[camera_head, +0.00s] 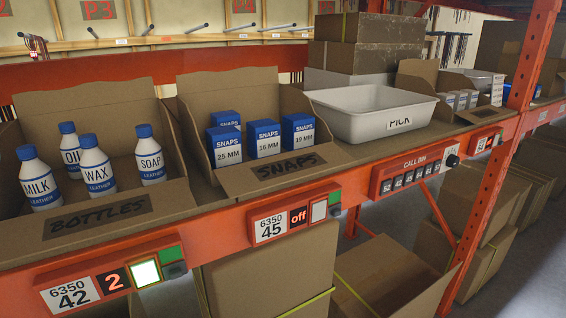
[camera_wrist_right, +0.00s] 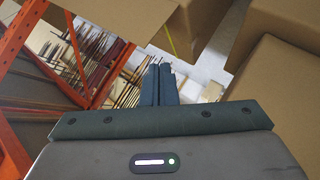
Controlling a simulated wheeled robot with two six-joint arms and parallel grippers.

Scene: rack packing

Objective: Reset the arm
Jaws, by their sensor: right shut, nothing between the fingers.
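Neither of my arms shows in the head view. In the right wrist view my right gripper (camera_wrist_right: 159,84) is shut, its two dark fingers together with nothing between them. It points down past cardboard boxes and touches nothing that I can see. My left gripper is in neither view.
An orange shelf holds a bottles bin (camera_head: 120,222) with several white bottles, a snaps bin (camera_head: 289,172) with several blue boxes, and a white pick tray (camera_head: 345,120). Cardboard boxes (camera_wrist_right: 283,95) and an orange rack post (camera_wrist_right: 18,45) stand around my right gripper.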

